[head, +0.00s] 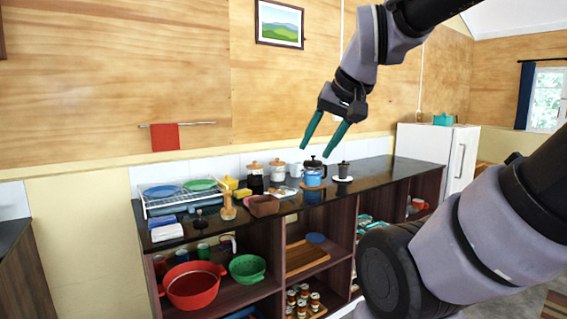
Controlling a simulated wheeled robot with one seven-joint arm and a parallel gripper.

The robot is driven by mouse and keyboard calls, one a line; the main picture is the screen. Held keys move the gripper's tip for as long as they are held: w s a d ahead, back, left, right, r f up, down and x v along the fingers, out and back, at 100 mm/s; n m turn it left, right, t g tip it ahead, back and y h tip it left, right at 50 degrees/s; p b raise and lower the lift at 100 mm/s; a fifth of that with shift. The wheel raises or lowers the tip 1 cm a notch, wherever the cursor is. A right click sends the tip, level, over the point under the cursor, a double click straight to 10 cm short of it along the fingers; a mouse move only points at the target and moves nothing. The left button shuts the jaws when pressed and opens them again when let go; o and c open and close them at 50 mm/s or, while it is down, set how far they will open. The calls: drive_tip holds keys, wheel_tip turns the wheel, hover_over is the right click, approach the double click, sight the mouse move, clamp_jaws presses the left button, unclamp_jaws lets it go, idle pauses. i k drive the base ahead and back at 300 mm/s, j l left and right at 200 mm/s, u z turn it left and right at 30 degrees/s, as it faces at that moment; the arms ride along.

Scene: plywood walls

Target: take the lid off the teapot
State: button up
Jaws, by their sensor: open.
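A blue pot with a dark lid and knob (313,174) stands on the dark counter (375,167); it looks like the teapot, with the lid on. My gripper (316,152) is open and empty, its two teal fingers pointing down. In the picture its fingertips are just above the pot's lid; I cannot tell the exact gap or depth. A small teal pot (445,119) stands on the white fridge (452,155) at the right; it is too small to tell what kind it is.
A dark cup on a white saucer (343,179) stands right of the blue pot. White canisters with brown lids (277,171) and a white mug stand to its left. A dish rack (185,199) is at the counter's left. The shelves below hold a red pot (194,288) and a green colander (247,268).

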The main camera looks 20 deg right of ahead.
sight(313, 164)
drive_tip(key=i+l+u, duration=0.45)
drive_tip(key=l, duration=0.25)
drive_tip(key=i+l+u, duration=0.1)
drive_tip(key=l+u, duration=0.15)
drive_tip(key=l, duration=0.15)
drive_tip(key=i+l, duration=0.15)
drive_tip(key=l, duration=0.25)
drive_tip(key=i+l, duration=0.1)
drive_tip(key=l, duration=0.3)
drive_tip(key=i+l+u, duration=0.1)
drive_tip(key=l, duration=0.3)
drive_tip(key=i+l, duration=0.2)
drive_tip(key=l, duration=0.25)
drive_tip(key=i+l, duration=0.1)
drive_tip(key=l, duration=0.3)
drive_tip(key=i+l+u, duration=0.1)
drive_tip(key=l, duration=0.3)
drive_tip(key=i+l, duration=0.1)
drive_tip(key=l, duration=0.35)
drive_tip(key=i+l, duration=0.15)
drive_tip(key=l, duration=0.25)
drive_tip(key=u, duration=0.05)
